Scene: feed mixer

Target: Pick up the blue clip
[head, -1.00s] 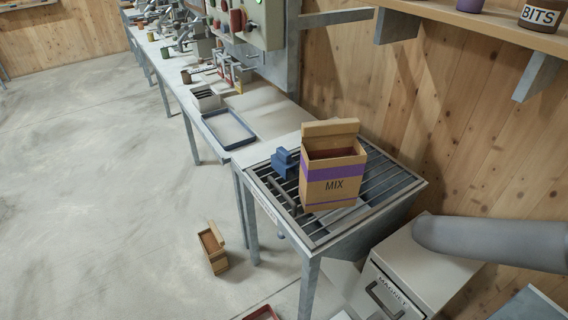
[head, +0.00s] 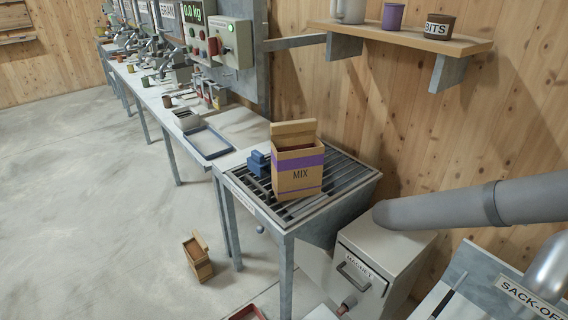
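A small blue object (head: 258,164), which looks like the blue clip, lies on the slatted grate (head: 341,176) at the near end of the long bench. It is just left of a brown box labelled MIX (head: 299,172) with a purple band, whose lid stands open. The box hides part of the grate behind it. Neither of my grippers shows in the head view.
A blue-rimmed tray (head: 207,142) lies on the bench behind the grate. A small brown box (head: 198,260) stands on the floor. A grey pipe (head: 450,207) and a MAGNET cabinet (head: 380,265) are at the right. A wall shelf (head: 400,38) holds cups. Floor at left is clear.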

